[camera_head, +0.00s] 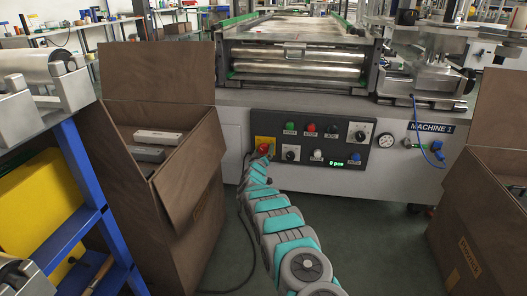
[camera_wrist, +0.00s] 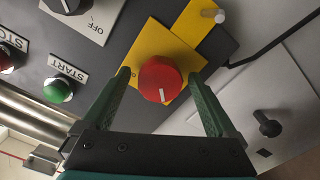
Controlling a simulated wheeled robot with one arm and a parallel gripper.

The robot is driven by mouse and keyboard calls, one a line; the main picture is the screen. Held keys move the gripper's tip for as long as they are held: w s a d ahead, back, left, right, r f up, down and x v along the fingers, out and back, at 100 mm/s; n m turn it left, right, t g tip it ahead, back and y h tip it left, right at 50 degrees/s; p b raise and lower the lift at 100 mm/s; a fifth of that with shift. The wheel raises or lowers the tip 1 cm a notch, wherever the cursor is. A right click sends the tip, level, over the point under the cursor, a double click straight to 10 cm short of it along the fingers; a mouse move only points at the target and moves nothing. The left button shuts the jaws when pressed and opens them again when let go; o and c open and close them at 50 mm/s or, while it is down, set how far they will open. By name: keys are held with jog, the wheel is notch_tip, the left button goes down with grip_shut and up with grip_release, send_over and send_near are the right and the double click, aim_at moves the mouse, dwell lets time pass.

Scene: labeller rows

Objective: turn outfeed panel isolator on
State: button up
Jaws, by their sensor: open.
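A red rotary knob (camera_wrist: 160,80) sits on a yellow plate (camera_wrist: 150,42), which I take to be the isolator. A white mark on the knob points toward the bottom of the wrist view. My gripper (camera_wrist: 159,76) is open, with one green finger on each side of the knob; I cannot tell if either touches it. A small dark letter shows on the plate by the left fingertip; the other lettering is hidden. In the head view the yellow plate (camera_head: 260,140) is at the left end of the dark control panel (camera_head: 335,128), with my arm in front of it.
Beside the plate are a green START button (camera_wrist: 58,91), a red button (camera_wrist: 10,57) and a dial with an OFF label (camera_wrist: 68,5). Open cardboard boxes stand left (camera_head: 195,190) and right (camera_head: 470,225) of my arm.

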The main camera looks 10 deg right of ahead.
jog(key=shift+w+r, duration=0.1)
jog(key=shift+w, duration=0.1)
jog(key=c, duration=1.4)
jog(key=shift+o, duration=0.2)
